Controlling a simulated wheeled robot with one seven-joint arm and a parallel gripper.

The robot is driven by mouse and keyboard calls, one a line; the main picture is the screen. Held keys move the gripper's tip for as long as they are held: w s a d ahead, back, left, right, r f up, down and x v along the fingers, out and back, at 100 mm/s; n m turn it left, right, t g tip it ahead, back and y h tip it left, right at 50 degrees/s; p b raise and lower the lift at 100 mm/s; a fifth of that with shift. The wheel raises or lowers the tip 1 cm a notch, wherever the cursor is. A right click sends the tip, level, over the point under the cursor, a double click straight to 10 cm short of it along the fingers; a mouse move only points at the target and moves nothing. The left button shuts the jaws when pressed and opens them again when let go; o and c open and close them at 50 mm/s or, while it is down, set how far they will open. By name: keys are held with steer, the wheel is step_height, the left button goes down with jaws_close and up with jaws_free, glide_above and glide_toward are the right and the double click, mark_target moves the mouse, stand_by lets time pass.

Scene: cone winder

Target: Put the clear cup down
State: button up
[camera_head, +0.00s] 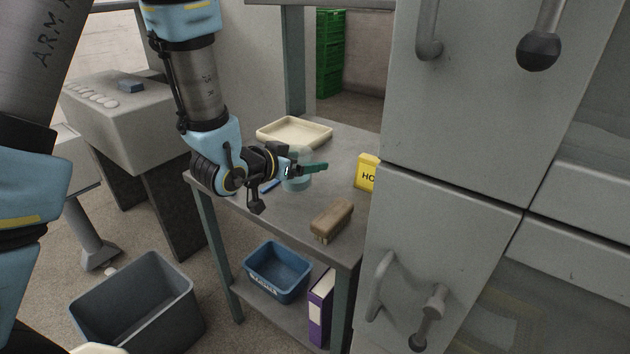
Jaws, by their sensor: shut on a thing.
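The clear cup (297,182) is a pale, see-through greenish cup in the middle of the view, at the small grey table. My gripper (304,168) is shut on it, with a dark green finger showing across the cup's upper part. The cup looks upright. It shows against the tabletop (340,157); I cannot tell whether its base touches the surface. Part of the cup is hidden behind the gripper.
A cream tray (294,133) lies at the table's back. A wooden brush (332,221) is at the front right, a yellow box (367,172) by the grey cabinet (440,230). A blue pen-like thing (270,185) lies near the gripper. A blue bin (277,271) and purple binder (320,305) are below.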

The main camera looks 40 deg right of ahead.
mark_target(304, 182)
steer(key=shift+f, duration=2.8)
steer(key=shift+f, duration=0.15)
steer(key=o, duration=1.2)
